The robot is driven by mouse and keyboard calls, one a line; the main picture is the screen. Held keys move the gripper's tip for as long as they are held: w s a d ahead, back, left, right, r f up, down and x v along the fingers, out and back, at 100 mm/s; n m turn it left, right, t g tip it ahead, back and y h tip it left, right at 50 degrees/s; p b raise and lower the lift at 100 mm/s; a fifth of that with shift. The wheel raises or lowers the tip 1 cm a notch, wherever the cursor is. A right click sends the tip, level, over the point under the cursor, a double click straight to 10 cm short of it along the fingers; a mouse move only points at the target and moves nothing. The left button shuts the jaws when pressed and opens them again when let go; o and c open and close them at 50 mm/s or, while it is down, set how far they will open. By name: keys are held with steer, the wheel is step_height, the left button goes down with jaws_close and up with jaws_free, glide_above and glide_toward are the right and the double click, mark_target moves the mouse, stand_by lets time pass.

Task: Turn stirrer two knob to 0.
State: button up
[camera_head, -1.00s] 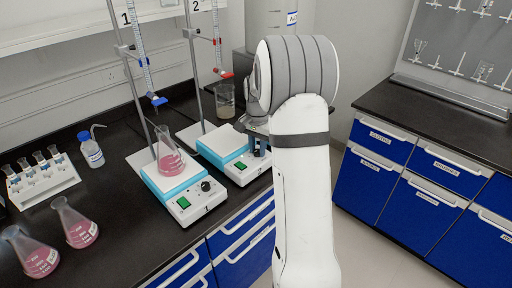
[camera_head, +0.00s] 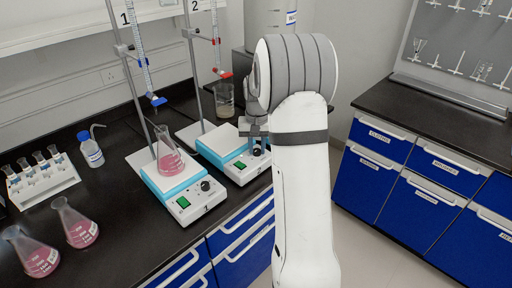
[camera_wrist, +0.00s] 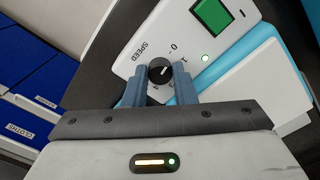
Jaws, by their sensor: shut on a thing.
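Stirrer two (camera_head: 232,160) is a white and blue box with a bare white top, behind and to the right of the other stirrer. Its black round speed knob (camera_wrist: 159,69) sits between my gripper's blue fingers (camera_wrist: 159,88) in the wrist view. The fingers are shut on the knob. The knob's pointer line points up and right in the picture, toward the printed 1; the 0 is above the knob. A green switch (camera_wrist: 211,16) and a lit indicator (camera_wrist: 204,58) are beside it. In the head view my gripper (camera_head: 257,148) reaches down to the stirrer's front right, partly hidden by my arm.
Stirrer one (camera_head: 195,200) stands at left with a flask of pink liquid (camera_head: 170,158) on it. Burette stands (camera_head: 143,85) rise behind. Two pink flasks (camera_head: 78,224) and a tube rack (camera_head: 42,180) are further left.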

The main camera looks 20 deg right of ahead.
mark_target(257, 150)
stand_by(0.3)
steer(key=o, duration=1)
step_height(257, 150, up, 7)
steer(key=shift+f, duration=0.1)
steer(key=shift+r, duration=0.5)
steer(key=shift+s, duration=0.1)
